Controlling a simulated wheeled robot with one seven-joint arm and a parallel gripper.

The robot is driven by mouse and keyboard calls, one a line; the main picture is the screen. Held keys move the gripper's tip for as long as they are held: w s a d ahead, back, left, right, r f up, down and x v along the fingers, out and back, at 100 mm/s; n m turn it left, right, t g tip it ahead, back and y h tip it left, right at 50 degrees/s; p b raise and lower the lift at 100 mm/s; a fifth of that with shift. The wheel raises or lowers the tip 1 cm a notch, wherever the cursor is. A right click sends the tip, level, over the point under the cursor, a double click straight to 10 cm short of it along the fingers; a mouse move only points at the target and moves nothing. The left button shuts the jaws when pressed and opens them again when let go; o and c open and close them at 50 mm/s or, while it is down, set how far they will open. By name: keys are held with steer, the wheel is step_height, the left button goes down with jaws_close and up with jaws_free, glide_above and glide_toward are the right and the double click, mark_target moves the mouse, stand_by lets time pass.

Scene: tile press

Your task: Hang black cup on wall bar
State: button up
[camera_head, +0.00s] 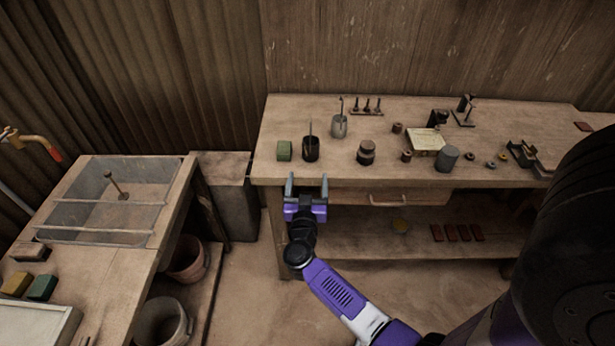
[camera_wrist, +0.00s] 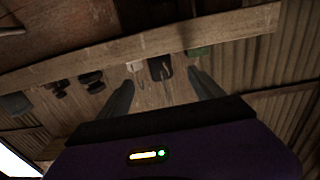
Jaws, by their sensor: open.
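A black cup (camera_head: 311,150) stands upright on the workbench near its front left corner, with a thin stick rising from it. In the wrist view the dark cup (camera_wrist: 160,69) shows between the fingers, farther off. My gripper (camera_head: 307,184) is open and empty at the bench's front edge, just in front of the cup and apart from it. Its two fingers also show in the wrist view (camera_wrist: 158,90). I cannot make out a wall bar for certain in either view.
A brown jar (camera_head: 366,152) and a grey cylinder (camera_head: 447,158) stand further right. A drawer handle (camera_head: 388,201) juts below the bench top.

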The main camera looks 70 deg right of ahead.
mark_target(310, 156)
steer(key=shift+w+d+f+b, duration=0.1)
steer(key=shift+d+b, duration=0.25)
steer(key=shift+d, duration=0.2)
steer(key=shift+b+x, duration=1.1)
steer(key=shift+x, duration=4.55)
steer(key=c, duration=1.2)
steer(key=shift+r+p, duration=2.55)
steer(key=shift+p, duration=0.55)
